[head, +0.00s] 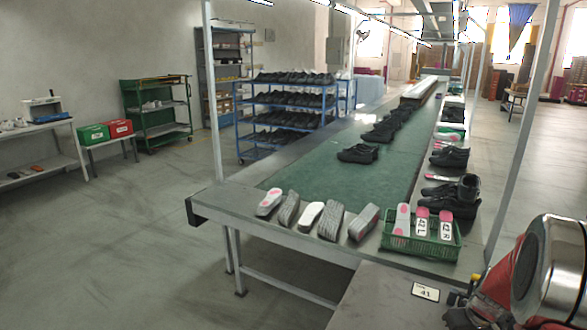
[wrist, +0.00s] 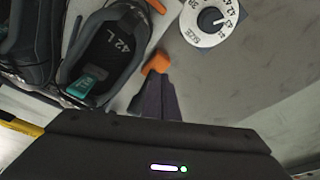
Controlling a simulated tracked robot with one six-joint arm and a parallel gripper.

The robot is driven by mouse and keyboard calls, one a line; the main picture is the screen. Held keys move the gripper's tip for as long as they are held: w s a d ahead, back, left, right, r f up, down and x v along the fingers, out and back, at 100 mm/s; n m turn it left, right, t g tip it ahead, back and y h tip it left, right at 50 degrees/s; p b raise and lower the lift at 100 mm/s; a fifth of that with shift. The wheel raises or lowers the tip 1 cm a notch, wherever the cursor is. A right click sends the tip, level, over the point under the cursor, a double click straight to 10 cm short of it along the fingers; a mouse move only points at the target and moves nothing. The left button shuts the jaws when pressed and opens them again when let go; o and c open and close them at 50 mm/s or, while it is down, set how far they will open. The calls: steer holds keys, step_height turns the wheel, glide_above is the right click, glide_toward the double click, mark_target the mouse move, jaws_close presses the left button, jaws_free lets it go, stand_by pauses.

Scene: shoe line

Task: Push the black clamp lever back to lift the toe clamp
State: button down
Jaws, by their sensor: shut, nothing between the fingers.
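In the wrist view my gripper (wrist: 157,76) is shut and empty, with its dark fingers together and an orange piece at their tip. A second dark shoe (wrist: 28,40) is partly cut off at the left edge. I cannot make out the black clamp lever or the toe clamp for certain in either view.
In the head view a green conveyor (head: 335,150) carries black shoes. A green tray (head: 430,245) holds insoles near a size card (head: 425,292) on the grey bench.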

steer(key=shift+r, duration=0.15)
steer(key=w+v, duration=0.2)
steer(key=v, duration=0.6)
steer(key=shift+r, duration=0.45)
stand_by(0.8)
steer(key=shift+m, duration=0.3)
